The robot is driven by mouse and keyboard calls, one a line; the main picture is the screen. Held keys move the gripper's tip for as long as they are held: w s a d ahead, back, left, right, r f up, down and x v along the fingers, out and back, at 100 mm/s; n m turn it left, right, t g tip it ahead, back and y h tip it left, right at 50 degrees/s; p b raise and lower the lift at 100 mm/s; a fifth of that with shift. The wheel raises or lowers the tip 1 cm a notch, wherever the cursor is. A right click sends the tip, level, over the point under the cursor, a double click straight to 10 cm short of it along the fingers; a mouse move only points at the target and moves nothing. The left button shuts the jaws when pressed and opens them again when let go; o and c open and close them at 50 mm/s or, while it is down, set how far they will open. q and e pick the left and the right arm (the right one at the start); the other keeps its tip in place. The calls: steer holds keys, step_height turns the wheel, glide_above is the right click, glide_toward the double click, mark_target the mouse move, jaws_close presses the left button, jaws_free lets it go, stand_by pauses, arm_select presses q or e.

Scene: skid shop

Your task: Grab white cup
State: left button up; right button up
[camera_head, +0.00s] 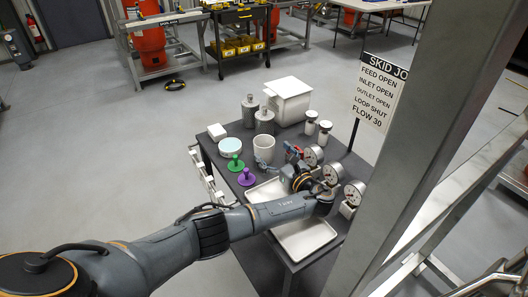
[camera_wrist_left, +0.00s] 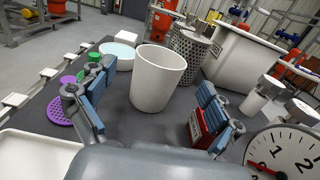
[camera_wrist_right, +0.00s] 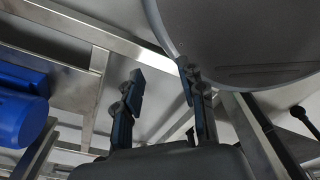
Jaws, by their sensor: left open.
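The white cup (camera_head: 265,149) stands upright on the dark table, between the teal-topped white tub and the gauges. In the left wrist view the cup (camera_wrist_left: 158,78) is straight ahead, a little beyond the fingertips. My left gripper (camera_head: 279,157) is over the table on the near side of the cup. It is open and empty, and its fingers (camera_wrist_left: 150,112) are spread with the cup between and beyond them, apart from it. My right gripper (camera_wrist_right: 160,85) shows only in its own wrist view, with two fingers apart and nothing between them.
Green (camera_head: 236,163) and purple (camera_head: 246,177) pieces stand left of the cup, with the teal-topped tub (camera_head: 230,147). A red item (camera_wrist_left: 208,125) is close to my left gripper's right finger. Metal canisters (camera_head: 264,120) and a white bin (camera_head: 288,99) are behind. Trays (camera_head: 303,238) lie in front.

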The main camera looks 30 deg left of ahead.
mark_target(270, 149)
arm_select(q)
steer(key=x, duration=0.4)
steer(key=shift+s+d, duration=0.1)
steer(key=c, duration=1.1)
steer(key=shift+c, duration=0.2)
